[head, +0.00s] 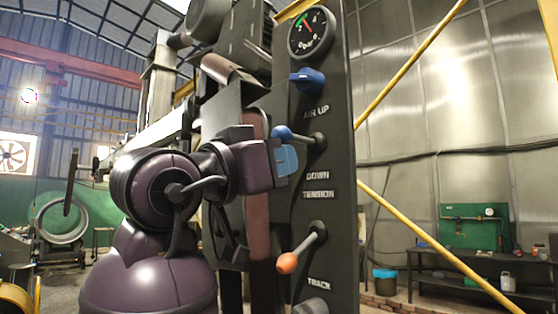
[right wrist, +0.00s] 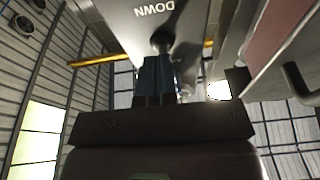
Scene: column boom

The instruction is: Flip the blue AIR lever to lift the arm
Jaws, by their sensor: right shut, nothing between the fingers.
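The blue AIR lever (head: 282,132) stands out from the dark control panel on a pale shaft, between the AIR UP and DOWN labels. Its blue ball end points left and slightly up. My right gripper (head: 287,158) is just below the ball and shaft, with its blue fingers shut and empty. In the right wrist view the shut fingers (right wrist: 157,78) point at the panel near the lever's dark base (right wrist: 162,42) and the DOWN label. Whether they touch the lever I cannot tell. My left gripper is not in view.
Above the lever are a blue knob (head: 307,80) and a round gauge (head: 311,33). Below is an orange-tipped lever (head: 288,263) between the TENSION and TRACK labels. Yellow bars (head: 410,65) slant at the right. A dark bench (head: 455,270) stands behind.

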